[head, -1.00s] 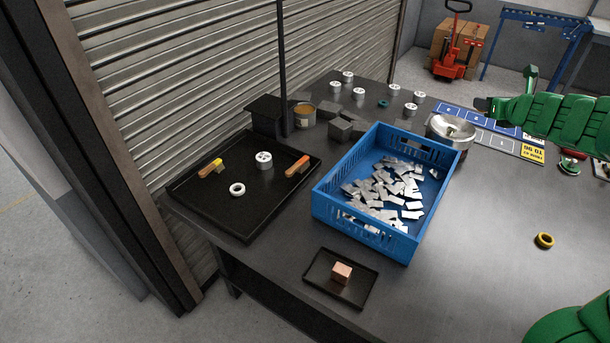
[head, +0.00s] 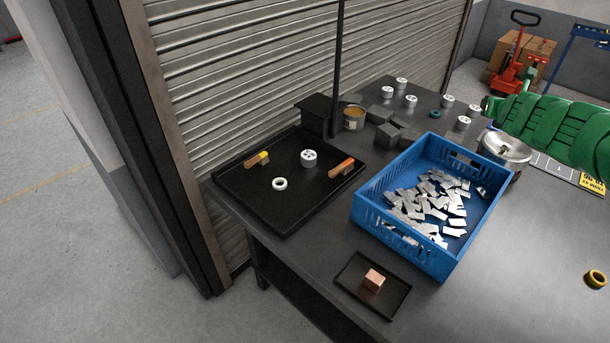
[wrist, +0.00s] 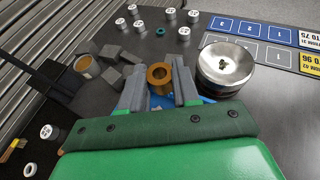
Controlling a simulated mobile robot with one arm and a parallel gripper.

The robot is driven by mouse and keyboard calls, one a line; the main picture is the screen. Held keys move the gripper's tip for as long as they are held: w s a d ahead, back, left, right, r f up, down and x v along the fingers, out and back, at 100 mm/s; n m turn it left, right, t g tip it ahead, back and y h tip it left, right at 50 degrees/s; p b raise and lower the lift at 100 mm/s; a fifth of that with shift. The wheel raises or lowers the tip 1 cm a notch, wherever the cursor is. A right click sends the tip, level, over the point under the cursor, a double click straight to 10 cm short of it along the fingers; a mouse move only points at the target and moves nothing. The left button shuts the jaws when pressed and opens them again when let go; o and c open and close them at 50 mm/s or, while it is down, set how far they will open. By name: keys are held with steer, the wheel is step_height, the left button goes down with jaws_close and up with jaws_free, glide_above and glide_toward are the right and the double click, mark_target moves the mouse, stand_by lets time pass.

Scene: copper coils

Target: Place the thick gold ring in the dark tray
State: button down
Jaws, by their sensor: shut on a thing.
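My gripper (wrist: 159,84) is shut on a thick gold ring (wrist: 159,75), gripped between its two grey fingers in the wrist view. In the head view my green arm reaches in from the right, and the held ring cannot be made out there. A large dark tray (head: 240,207) lies at the table's left end, holding a white ring, a white cylinder and two brushes. A smaller dark tray (head: 348,283) at the front edge holds a copper-coloured block (head: 374,281). Another yellow-gold ring (head: 596,279) lies on the table at the far right.
A blue crate (head: 437,265) of metal pieces stands between the trays and my arm. Behind it are a steel bowl (head: 506,147), grey blocks (head: 389,134), a tin (head: 353,118) and several white cylinders. A dark post (head: 337,70) rises behind the large tray.

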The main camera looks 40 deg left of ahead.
steer(key=s+a+m+t+h, duration=0.1)
steer(key=s+a, duration=0.6)
steer(key=a, duration=0.3)
steer(key=s+a+m+h, duration=0.2)
steer(key=s+a, duration=0.4)
steer(key=a, duration=0.4)
steer(key=s+a+m+h, duration=0.15)
steer(key=s+a, duration=0.35)
steer(key=s, duration=0.7)
steer(key=s+a+m+h, duration=0.15)
steer(key=s+a, duration=0.25)
steer(key=s, duration=0.9)
glide_above(304, 182)
steer(key=shift+t, duration=0.4)
steer(key=shift+s+d+f, duration=0.1)
steer(key=shift+f, duration=4.35)
steer(key=shift+s+d+f, duration=0.1)
steer(key=shift+s+f, duration=0.05)
steer(key=shift+f, duration=4.3)
steer(key=shift+s+d+f, duration=0.1)
steer(key=shift+f, duration=4.35)
steer(key=shift+w+a+f, duration=0.2)
steer(key=shift+a+f, duration=0.1)
steer(key=shift+f, duration=1.7)
